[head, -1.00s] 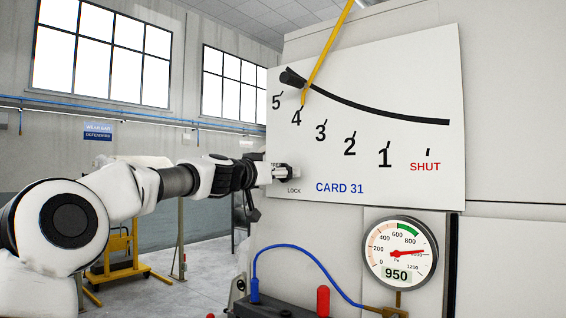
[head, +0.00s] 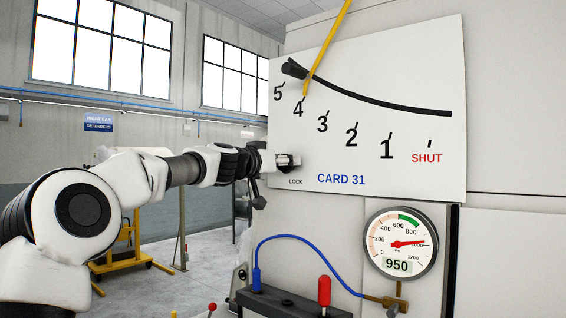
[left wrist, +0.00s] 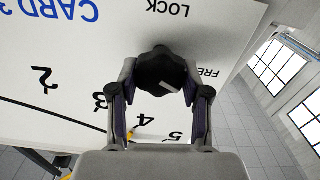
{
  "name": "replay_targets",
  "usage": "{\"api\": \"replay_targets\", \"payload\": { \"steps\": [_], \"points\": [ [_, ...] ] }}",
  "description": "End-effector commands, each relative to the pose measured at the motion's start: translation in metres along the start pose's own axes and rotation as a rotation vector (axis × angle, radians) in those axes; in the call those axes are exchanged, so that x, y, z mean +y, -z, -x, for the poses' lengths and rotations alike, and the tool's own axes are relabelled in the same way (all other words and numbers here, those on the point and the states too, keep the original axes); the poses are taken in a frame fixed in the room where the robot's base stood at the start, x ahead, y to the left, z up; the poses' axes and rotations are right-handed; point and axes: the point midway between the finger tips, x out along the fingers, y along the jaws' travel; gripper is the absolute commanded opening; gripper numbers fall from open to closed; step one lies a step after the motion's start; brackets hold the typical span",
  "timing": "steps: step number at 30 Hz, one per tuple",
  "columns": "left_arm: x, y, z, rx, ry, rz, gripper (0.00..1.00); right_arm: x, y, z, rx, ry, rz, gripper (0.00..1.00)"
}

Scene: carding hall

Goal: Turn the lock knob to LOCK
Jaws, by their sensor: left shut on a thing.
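The lock knob (left wrist: 160,72) is black with a short white mark and sits on the white scale plate (head: 400,65). In the left wrist view, which shows the plate upside down, the LOCK label (left wrist: 172,8) is above the knob and a partly covered FREE label (left wrist: 208,72) is to its right. My left gripper (head: 288,160) is shut on the knob, one finger on each side. In the head view the gripper largely hides the knob, just above the LOCK label (head: 296,182). I cannot tell exactly where the white mark points. My right gripper is not in view.
A yellow pointer (head: 328,45) crosses the plate near 4. Below the plate, a round gauge (head: 401,243) reads 950. A blue hose (head: 300,238) runs from a dark box with a red handle (head: 324,291). A yellow stand (head: 130,262) is on the floor behind my left arm.

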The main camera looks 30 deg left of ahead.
Motion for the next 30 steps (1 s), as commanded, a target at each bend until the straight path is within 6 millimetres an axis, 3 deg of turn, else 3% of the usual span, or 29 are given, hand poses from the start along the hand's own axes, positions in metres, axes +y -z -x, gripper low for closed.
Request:
{"api": "replay_targets", "payload": {
  "steps": [11,30],
  "points": [
    [0.0003,-0.0052,-0.002,-0.008,-0.001,0.233,0.12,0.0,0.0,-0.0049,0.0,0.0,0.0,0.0],
    [0.0006,-0.0054,-0.0024,-0.011,0.0,0.838,0.13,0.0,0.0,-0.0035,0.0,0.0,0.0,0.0]
  ]
}}
